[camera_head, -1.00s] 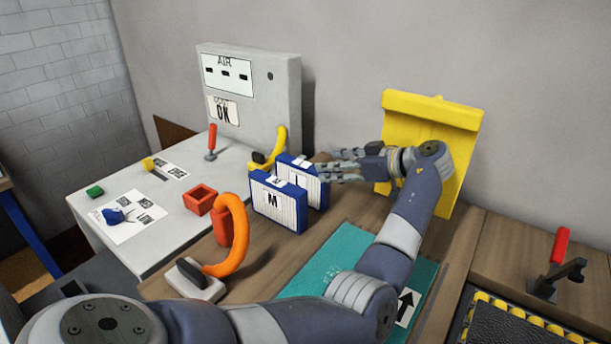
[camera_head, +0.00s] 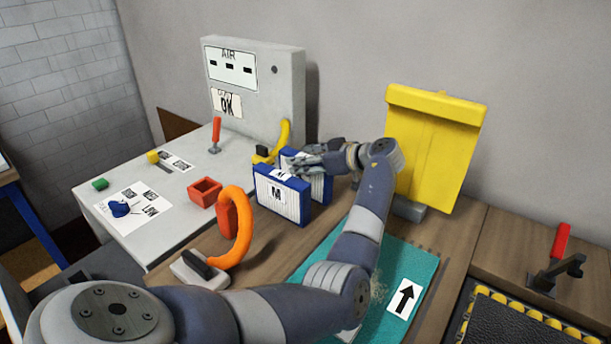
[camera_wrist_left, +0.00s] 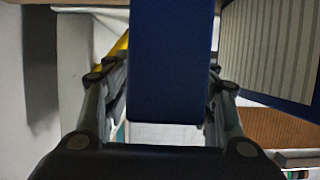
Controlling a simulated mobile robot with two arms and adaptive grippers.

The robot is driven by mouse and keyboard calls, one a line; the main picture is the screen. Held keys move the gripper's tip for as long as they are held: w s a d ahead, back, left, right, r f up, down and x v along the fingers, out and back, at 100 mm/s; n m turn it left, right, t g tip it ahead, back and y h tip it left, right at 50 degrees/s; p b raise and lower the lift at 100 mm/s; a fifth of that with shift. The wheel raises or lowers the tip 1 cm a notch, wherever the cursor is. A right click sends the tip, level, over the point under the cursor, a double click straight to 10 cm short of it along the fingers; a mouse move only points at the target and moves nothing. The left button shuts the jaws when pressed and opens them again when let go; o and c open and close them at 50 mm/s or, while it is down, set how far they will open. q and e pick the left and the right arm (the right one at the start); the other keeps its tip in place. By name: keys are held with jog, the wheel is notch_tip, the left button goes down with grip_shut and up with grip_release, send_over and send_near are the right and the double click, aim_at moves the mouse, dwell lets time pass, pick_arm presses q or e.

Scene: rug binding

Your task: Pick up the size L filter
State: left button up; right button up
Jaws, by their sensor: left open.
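The size L filter (camera_head: 318,188) is blue-framed with white pleats and stands upright on the bench behind the M filter (camera_head: 283,203). Its label is mostly hidden by my left gripper (camera_head: 302,161) at its upper right. In the left wrist view, the blue edge of a filter (camera_wrist_left: 168,50), apparently the L one, stands between the fingers of my left gripper (camera_wrist_left: 165,88). The fingers are open on either side, and I cannot tell whether they touch it. My right gripper is not in view.
A pleated filter (camera_wrist_left: 272,45) is close on the right in the wrist view. An orange curved handle (camera_head: 238,228), a red open box (camera_head: 204,192) and a yellow handle (camera_head: 284,138) stand nearby. A yellow panel (camera_head: 428,150) stands behind my arm. A teal mat (camera_head: 417,270) lies in front.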

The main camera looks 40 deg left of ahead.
pick_arm(q)
grip_shut()
jog(key=shift+r, duration=0.2)
